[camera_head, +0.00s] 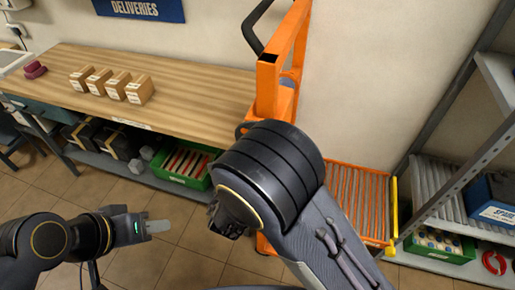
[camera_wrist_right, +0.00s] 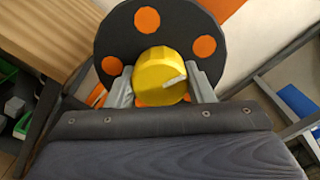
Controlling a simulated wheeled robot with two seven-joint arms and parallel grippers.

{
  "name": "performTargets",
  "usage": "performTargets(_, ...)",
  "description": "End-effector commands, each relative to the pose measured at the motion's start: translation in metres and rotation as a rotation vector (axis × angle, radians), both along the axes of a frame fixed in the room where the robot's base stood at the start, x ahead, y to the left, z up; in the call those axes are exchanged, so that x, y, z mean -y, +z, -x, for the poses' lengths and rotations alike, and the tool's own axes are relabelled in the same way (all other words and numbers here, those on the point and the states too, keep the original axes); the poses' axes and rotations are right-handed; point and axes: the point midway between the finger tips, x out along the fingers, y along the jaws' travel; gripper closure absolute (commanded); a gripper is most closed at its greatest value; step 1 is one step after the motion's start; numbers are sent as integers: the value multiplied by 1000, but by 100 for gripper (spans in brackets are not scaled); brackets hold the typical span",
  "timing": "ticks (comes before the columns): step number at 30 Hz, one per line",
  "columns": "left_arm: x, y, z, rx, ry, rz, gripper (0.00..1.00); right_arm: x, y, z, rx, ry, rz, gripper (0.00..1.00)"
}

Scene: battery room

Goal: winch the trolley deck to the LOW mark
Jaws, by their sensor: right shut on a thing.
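The orange trolley stands against the wall, its mast (camera_head: 268,88) upright beside the bench. Its slatted orange deck (camera_head: 362,200) shows low down behind my right arm, with a yellow bar at its right edge. The LOW mark cannot be made out. In the right wrist view, a black winch disc (camera_wrist_right: 118,45) with orange spots carries a yellow knob (camera_wrist_right: 158,66). My right gripper (camera_wrist_right: 162,88) has a finger on each side of the knob and is shut on it. My left gripper (camera_head: 158,227) is over the floor, away from the trolley; its finger gap cannot be made out.
A wooden bench (camera_head: 185,60) holds several small boxes (camera_head: 112,84). A green crate (camera_head: 180,163) sits on its lower shelf. At the right, a metal rack (camera_head: 465,165) holds a green crate of cells (camera_head: 438,244) and a blue box. Tiled floor (camera_head: 180,262) is clear at front left.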

Motion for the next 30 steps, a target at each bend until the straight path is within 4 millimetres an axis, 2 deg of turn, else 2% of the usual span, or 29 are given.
performTargets(2, 0, 0, 0, 0, 0, 0, 64, 0, -1, 0, -2, 1, 0, 75)
performTargets(3, 0, 0, 0, 0, 0, 0, 64, 0, -1, 0, -2, 1, -1, 51)
performTargets(8, 0, 0, 0, 0, 0, 0, 64, 0, -1, 0, -1, 0, 0, 30)
performTargets(16, 0, 0, 0, 0, 0, 0, 64, 0, 0, 1, 0, 1, -1, 30)
performTargets(19, 0, -3, 0, 0, 0, 0, 64, -3, -1, 7, 0, 3, -1, 30)
performTargets(30, 0, -17, 0, 0, 0, 0, 64, -21, -2, 62, 0, 4, -2, 30)
